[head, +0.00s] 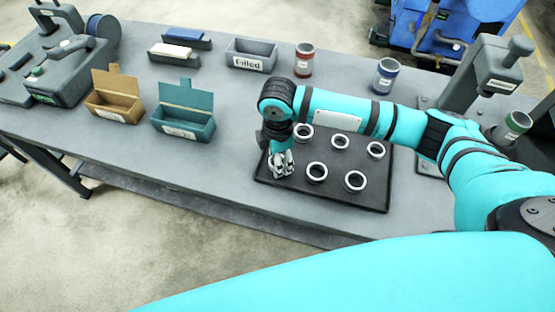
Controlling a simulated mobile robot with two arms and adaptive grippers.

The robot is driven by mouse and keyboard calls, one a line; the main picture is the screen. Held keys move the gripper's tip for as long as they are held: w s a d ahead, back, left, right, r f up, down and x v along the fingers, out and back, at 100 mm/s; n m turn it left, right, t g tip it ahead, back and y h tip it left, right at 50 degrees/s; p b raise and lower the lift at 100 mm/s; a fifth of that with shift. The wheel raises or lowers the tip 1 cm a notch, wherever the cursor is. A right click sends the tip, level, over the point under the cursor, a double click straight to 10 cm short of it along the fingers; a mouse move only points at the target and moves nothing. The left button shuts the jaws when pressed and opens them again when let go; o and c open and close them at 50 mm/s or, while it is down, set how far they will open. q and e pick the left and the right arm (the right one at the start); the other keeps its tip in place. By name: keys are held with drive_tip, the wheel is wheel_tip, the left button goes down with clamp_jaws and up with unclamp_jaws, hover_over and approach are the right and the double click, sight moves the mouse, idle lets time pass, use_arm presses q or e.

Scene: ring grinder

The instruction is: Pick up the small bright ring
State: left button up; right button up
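A dark tray (335,199) lies on the workbench and holds several bright silver rings. Two rings, the front middle one (309,176) and the front right one (347,186), sit in the near row. The back left ring (296,137), back middle ring (333,144) and back right ring (369,154) sit behind them. They look alike, so I cannot tell which is the small one. My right gripper (281,166) points down at the tray's left side, left of the front middle ring. Its fingers hide what is under them, and their opening is unclear. My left gripper is out of view.
A grey "Filled" bin (235,58), a teal box (172,122) and a brown box (108,106) stand to the left. A red-banded can (304,66) and a blue-banded can (378,84) stand behind my arm. A grey press (480,75) stands at right.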

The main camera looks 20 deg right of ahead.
drive_tip(key=c, duration=0.8)
drive_tip(key=shift+c, duration=0.3)
